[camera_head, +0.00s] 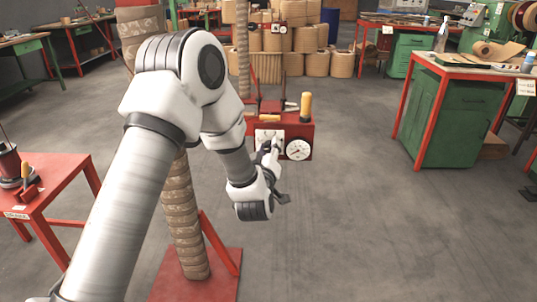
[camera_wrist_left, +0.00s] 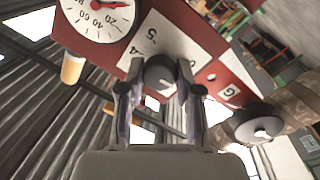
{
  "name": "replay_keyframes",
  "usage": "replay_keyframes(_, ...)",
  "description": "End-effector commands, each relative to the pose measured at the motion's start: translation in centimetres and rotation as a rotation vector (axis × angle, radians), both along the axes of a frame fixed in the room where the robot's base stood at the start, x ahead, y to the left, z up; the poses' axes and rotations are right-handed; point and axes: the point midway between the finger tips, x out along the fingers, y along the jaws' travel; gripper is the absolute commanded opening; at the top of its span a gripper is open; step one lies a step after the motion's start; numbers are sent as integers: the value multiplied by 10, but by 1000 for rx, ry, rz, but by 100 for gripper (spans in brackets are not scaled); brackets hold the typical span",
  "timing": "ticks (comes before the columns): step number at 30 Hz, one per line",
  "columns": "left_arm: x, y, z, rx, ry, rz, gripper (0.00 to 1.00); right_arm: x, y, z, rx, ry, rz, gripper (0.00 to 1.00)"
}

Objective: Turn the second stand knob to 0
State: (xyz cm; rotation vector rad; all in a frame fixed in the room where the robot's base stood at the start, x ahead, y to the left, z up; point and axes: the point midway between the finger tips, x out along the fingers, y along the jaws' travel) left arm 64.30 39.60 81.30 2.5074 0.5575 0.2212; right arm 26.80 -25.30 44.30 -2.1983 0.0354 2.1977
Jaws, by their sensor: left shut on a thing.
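The red stand (camera_head: 307,130) is ahead of me in the head view, with a white dial plate and a round gauge (camera_head: 299,149). My left gripper (camera_head: 270,150) reaches its front, left of the gauge. In the left wrist view, a dark round knob (camera_wrist_left: 160,72) sits on the white plate (camera_wrist_left: 150,40), where the numbers 5 and 4 can be read. My left gripper (camera_wrist_left: 160,90) is shut on this knob, one finger on each side. The wrist view also shows the gauge (camera_wrist_left: 100,12) with its red needle. The knob's pointer is hard to make out. My right gripper is out of view.
A yellow handle (camera_head: 306,104) stands up from the stand. A wrapped coil column (camera_head: 184,220) on a red base (camera_head: 199,282) is close behind my left arm. A green cabinet bench (camera_head: 458,110) is at right, a red table (camera_head: 45,192) at left. The floor at right front is clear.

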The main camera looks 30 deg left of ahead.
Motion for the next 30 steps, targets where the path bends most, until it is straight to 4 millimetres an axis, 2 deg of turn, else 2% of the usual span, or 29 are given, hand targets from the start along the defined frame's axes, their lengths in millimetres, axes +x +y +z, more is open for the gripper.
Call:
replay_keyframes(1, 0, 0, -4, -35, -24, 0, 0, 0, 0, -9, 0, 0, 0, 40)
replay_keyframes(3, 0, 0, -5, -90, -57, -1, 0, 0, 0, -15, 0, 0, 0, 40)
replay_keyframes(15, 0, 0, -4, -349, -216, 0, 0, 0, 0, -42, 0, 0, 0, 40)
replay_keyframes(30, 0, 0, -1, -449, -276, -1, 0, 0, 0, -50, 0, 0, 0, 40)
